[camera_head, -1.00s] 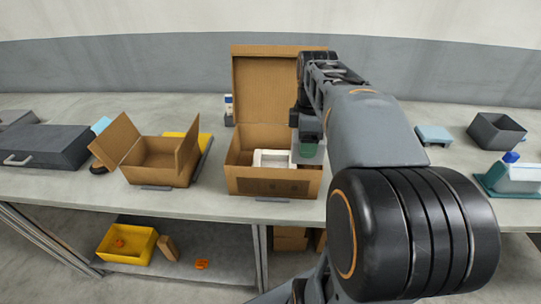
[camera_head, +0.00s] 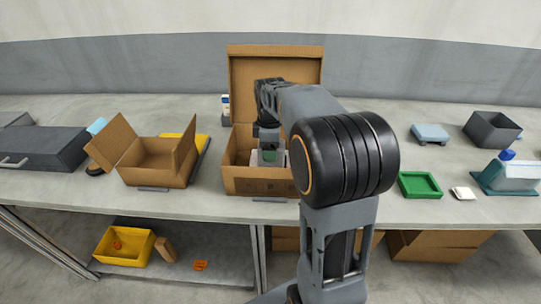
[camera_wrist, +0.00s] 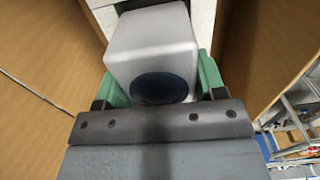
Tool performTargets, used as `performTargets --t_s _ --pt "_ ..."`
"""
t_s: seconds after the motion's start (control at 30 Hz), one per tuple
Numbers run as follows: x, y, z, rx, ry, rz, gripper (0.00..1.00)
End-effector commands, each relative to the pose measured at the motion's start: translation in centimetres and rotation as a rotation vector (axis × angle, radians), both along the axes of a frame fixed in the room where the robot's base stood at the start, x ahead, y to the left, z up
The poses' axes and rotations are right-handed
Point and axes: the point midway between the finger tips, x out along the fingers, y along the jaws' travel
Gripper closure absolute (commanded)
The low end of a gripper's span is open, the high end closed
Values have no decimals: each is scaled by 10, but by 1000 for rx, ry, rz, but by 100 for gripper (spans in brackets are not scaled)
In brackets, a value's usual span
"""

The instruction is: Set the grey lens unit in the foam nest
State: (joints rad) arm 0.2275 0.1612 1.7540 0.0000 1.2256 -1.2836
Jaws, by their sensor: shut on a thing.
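The grey lens unit (camera_wrist: 150,42), a pale block with a dark round lens, sits between the green fingers of my gripper (camera_wrist: 160,82) in the wrist view. My gripper is shut on it. In the head view my gripper (camera_head: 269,157) reaches down into the open cardboard box (camera_head: 258,182). The white foam nest (camera_head: 254,159) lies inside that box, mostly hidden by my gripper. White foam (camera_wrist: 201,18) also shows beside and beyond the unit in the wrist view. I cannot tell whether the unit touches the foam.
The box's raised lid (camera_head: 240,88) stands behind my arm, and its walls are close around my gripper. A smaller open carton (camera_head: 155,175) stands to the left. A green tray (camera_head: 420,186) and a small white piece (camera_head: 462,193) lie to the right.

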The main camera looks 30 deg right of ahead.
Motion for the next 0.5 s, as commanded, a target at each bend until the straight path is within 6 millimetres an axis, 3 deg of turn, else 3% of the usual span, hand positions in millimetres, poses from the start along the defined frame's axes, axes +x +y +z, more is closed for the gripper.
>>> performTargets --t_s 0.2,0.5 --pt "-1 0 -27 0 -1 0 85" --pt "-1 0 -28 0 -2 1 85"
